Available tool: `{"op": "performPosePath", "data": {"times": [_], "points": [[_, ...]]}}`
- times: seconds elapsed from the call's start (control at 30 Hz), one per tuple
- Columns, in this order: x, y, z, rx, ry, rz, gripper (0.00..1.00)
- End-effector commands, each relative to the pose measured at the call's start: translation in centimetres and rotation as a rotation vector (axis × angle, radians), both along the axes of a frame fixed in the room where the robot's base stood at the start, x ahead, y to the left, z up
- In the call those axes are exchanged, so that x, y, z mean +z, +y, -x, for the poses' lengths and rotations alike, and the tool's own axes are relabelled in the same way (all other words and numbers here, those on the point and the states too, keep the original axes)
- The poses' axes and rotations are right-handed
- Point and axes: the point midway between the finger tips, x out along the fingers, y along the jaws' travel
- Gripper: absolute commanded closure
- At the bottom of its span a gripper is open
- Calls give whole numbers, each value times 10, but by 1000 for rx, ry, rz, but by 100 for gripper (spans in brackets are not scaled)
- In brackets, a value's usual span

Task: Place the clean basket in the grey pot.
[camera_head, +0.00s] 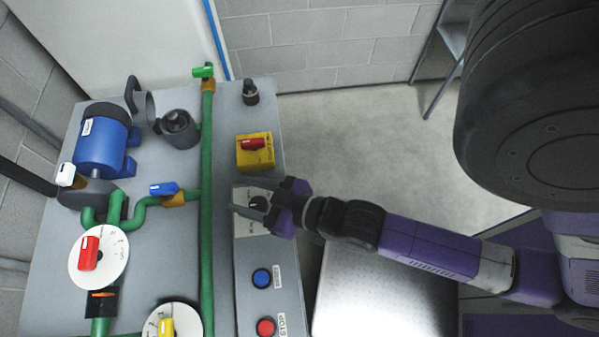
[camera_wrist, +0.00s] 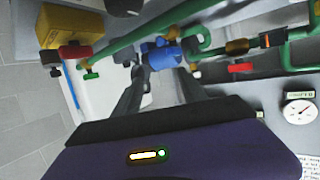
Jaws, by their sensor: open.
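The grey pot (camera_head: 181,136) stands on the grey bench, right of the blue motor. A dark part with a knob shows in its mouth; I cannot tell clearly what it is. A small dark cylinder with a black knob (camera_head: 250,93), which looks like a basket, stands near the bench's back right corner, and also shows in the wrist view (camera_wrist: 51,61). I cannot tell from its look whether it is clean. My gripper (camera_head: 262,197) is open and empty above the panel with the black dial, apart from both pot and cylinder. It also shows in the wrist view (camera_wrist: 161,76).
A yellow box with a red handle (camera_head: 254,152) stands between my gripper and the dark cylinder. A tall green pipe (camera_head: 207,240) runs between panel and pot. A dark ring-like part (camera_head: 139,101) stands upright beside the pot. The blue motor (camera_head: 101,142) is at left.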

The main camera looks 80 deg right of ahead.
Motion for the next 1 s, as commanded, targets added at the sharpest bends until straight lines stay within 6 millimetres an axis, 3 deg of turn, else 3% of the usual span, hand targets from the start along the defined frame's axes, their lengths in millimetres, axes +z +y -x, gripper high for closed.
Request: {"op": "performPosePath", "data": {"times": [0.03, 0.2, 0.4, 0.6, 1.0], "points": [[7, 10, 22, 28, 2, 1, 51], [43, 31, 76, 106, -21, 7, 51], [79, 42, 112, 167, -42, 15, 51], [90, 44, 121, 184, -51, 17, 51], [90, 44, 120, 183, -51, 18, 51]]}}
